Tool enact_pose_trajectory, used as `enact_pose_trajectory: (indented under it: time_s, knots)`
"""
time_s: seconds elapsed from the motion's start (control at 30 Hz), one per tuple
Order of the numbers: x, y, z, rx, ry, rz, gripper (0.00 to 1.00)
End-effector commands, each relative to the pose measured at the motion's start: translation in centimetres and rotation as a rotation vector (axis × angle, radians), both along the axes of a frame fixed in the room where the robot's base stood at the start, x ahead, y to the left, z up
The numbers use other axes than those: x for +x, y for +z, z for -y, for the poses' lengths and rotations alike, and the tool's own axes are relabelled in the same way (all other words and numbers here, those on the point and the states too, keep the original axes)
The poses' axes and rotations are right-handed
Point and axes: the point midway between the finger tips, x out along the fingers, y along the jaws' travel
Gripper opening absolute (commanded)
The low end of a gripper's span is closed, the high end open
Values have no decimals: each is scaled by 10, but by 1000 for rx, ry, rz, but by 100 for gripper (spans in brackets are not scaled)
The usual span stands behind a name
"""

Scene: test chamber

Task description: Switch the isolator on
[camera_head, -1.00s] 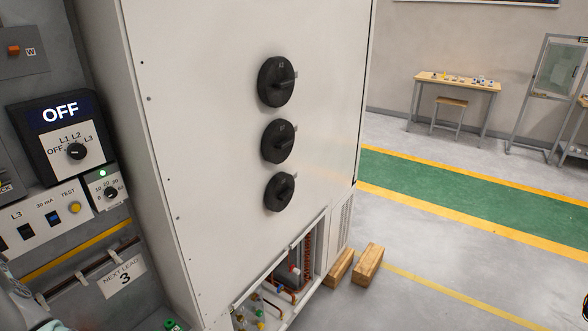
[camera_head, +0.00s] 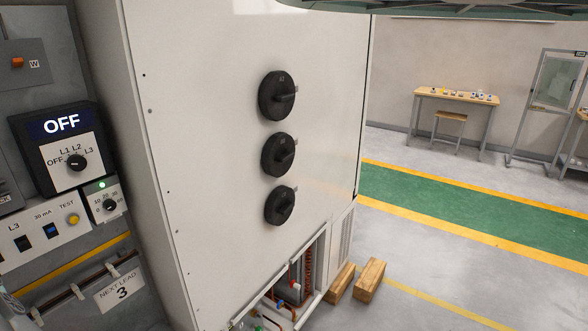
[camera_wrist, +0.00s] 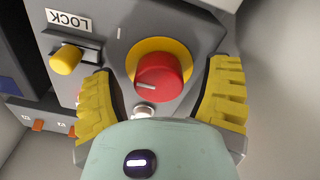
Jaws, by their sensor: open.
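A red rotary knob (camera_wrist: 160,78) on a yellow disc (camera_wrist: 141,50), which looks like the isolator, is on a grey box in the wrist view. A white mark on the knob's face lies roughly sideways, and a "1" mark is on the panel to its upper left. My gripper (camera_wrist: 164,72) is open, with one yellow ridged finger on each side of the knob. I see gaps between fingers and knob; depth is hard to tell. I cannot make out this knob or my fingers in the head view.
A yellow knob (camera_wrist: 66,60) beside a LOCK label (camera_wrist: 69,20) is close to the left finger. In the head view, a white cabinet (camera_head: 225,150) carries three black rotary handles. A panel display (camera_head: 61,123) reads OFF. Wooden blocks (camera_head: 369,281) lie on the floor.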

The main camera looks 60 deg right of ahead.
Motion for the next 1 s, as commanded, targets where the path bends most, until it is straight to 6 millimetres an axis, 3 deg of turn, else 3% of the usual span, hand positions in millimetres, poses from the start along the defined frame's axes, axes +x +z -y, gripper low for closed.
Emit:
enact_pose_trajectory:
  time_s: [0.37, 0.8, 1.0]
  knots:
    - [-6, -1, 0, -2, -1, -1, 77]
    - [-58, -4, 1, 0, -3, -1, 77]
    - [-72, -4, 2, -1, -4, 0, 77]
